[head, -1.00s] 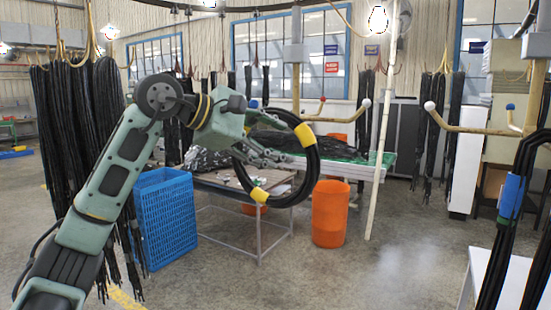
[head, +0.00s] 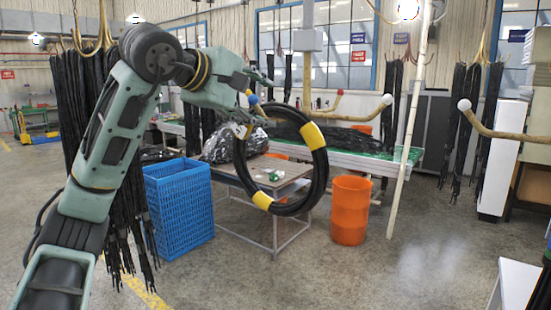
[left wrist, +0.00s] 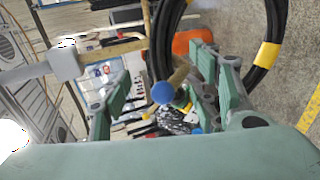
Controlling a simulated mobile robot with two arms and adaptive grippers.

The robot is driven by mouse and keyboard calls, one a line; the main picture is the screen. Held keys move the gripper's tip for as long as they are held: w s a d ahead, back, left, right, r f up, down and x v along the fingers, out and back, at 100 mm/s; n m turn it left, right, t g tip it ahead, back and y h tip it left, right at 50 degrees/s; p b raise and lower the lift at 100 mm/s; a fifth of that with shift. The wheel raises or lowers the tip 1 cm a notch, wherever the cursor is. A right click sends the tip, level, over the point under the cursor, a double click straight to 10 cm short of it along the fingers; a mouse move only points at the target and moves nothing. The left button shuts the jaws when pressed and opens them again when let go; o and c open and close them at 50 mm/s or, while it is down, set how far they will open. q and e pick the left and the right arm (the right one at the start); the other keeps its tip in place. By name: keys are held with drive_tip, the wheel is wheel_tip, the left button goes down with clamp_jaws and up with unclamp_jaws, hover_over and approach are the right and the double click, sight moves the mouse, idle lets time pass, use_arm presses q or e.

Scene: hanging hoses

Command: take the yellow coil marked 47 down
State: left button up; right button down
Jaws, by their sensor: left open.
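A black hose coil (head: 322,170) with yellow bands hangs as a ring in the middle of the head view. No number is legible on it. A peg with a blue ball tip (head: 253,99) shows at the coil's upper left. My left gripper (head: 258,94) is open beside the coil's upper left, near that tip. In the left wrist view the blue ball (left wrist: 163,93) appears between the spread fingers, and the coil (left wrist: 272,30) with a yellow band passes behind one finger. I cannot tell whether the fingers touch the coil. My right gripper is out of view.
A blue crate (head: 180,215), a small table (head: 232,180) and an orange bin (head: 351,210) stand below and behind the coil. Pegs with red (head: 339,93) and white (head: 387,99) ball tips are to the right. Black hose bundles (head: 85,120) hang at left. Floor is open at front centre.

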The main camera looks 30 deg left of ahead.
sight(271, 106)
use_arm(q)
drive_tip(key=p+x, duration=0.1)
drive_tip(key=x, duration=0.2)
drive_tip(key=shift+w+f, duration=0.1)
drive_tip(key=shift+f, duration=0.05)
drive_tip(key=shift+w+f, duration=0.3)
drive_tip(key=shift+w, duration=0.4)
drive_tip(key=shift+s, duration=0.1)
drive_tip(key=c, duration=0.8)
drive_tip(key=shift+r, duration=0.1)
drive_tip(key=c, duration=0.6)
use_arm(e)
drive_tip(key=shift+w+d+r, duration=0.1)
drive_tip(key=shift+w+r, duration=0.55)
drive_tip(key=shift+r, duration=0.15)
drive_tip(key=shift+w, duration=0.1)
use_arm(q)
drive_tip(key=shift+r, duration=0.1)
